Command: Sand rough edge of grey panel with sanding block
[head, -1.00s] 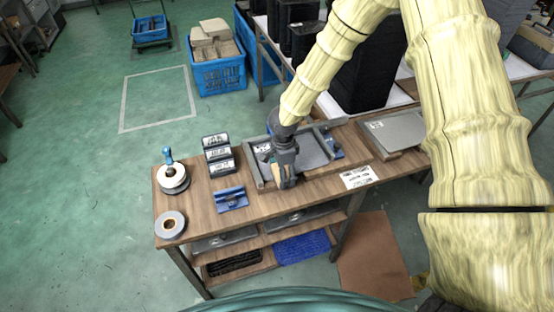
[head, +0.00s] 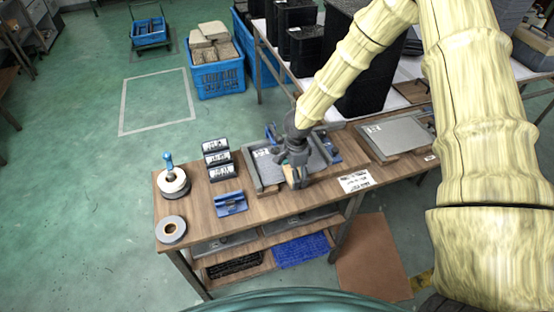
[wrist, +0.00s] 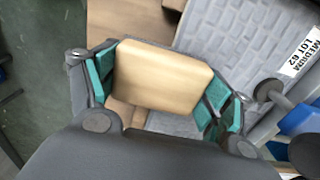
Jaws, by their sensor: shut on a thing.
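My gripper (head: 298,174) is shut on a tan sanding block (wrist: 163,78), with a green-padded finger against each end of it in the wrist view. The block also shows below the fingers in the head view (head: 293,181). The block is over the panel's near edge. I cannot tell whether it touches the edge; the block and gripper hide that stretch.
The wooden bench (head: 205,222) holds a blue tool (head: 231,203), several labelled black blocks (head: 218,159), a tape roll (head: 171,229) and a blue-handled round item (head: 173,182) on the left. Another grey panel (head: 400,134) lies to the right. A white card (head: 355,181) lies near the front edge.

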